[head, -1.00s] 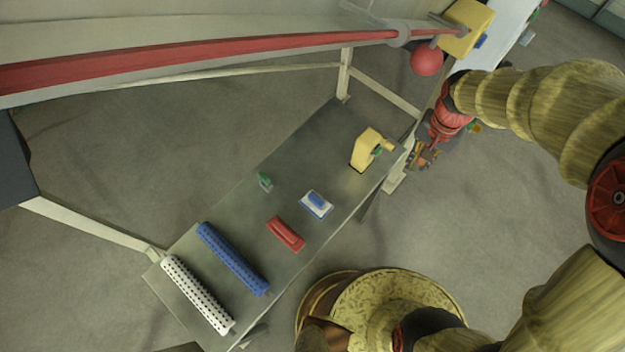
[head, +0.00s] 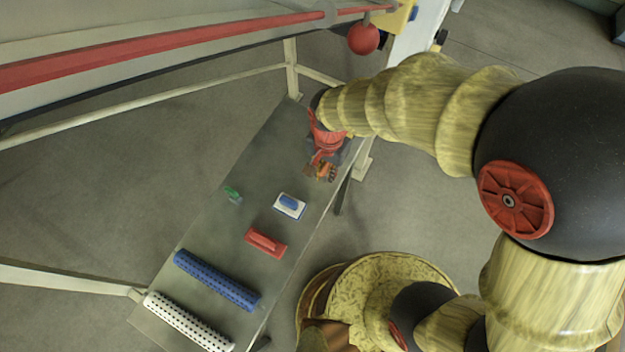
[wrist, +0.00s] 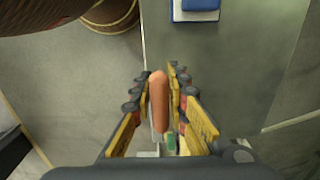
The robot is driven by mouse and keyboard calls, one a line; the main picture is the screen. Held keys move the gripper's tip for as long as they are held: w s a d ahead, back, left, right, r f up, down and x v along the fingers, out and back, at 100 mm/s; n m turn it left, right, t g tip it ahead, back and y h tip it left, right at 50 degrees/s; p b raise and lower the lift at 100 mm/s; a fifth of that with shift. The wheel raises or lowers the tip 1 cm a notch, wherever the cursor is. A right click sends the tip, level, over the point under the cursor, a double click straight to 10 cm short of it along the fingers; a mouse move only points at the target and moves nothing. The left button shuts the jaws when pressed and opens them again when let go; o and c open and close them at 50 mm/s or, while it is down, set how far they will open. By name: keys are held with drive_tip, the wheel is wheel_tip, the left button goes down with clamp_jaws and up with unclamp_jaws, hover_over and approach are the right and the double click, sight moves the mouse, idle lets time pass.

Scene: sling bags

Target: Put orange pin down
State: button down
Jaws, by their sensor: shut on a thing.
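My gripper (wrist: 158,80) is shut on the orange pin (wrist: 158,104), which lies lengthwise between its yellow-padded fingers in the wrist view. In the head view my gripper (head: 323,170) is over the upper right end of the grey table (head: 222,228), near its right edge. The pin cannot be made out clearly there. How high the pin is above the table, or whether it touches, I cannot tell.
A blue-and-white block (head: 290,205), a red block (head: 266,243), a small green item (head: 233,195), a blue perforated tube (head: 217,280) and a white one (head: 188,322) lie on the table. A red ball (head: 364,38) is above.

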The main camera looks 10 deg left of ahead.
drive_tip(key=a+f, duration=0.3)
drive_tip(key=shift+w+f+b, duration=0.25)
drive_tip(key=shift+f+b, duration=0.05)
drive_tip(key=shift+b, duration=0.05)
drive_tip(key=shift+a+f+b, duration=0.1)
drive_tip(key=shift+f+b, duration=0.25)
drive_tip(key=shift+f, duration=1.25)
drive_tip(key=shift+f, duration=0.15)
drive_tip(key=c, duration=1.7)
unclamp_jaws()
drive_tip(key=shift+c, duration=0.2)
wheel_tip(320, 180, up, 8)
drive_tip(key=p, duration=0.1)
drive_tip(key=shift+p, duration=0.4)
drive_tip(key=shift+f, duration=0.15)
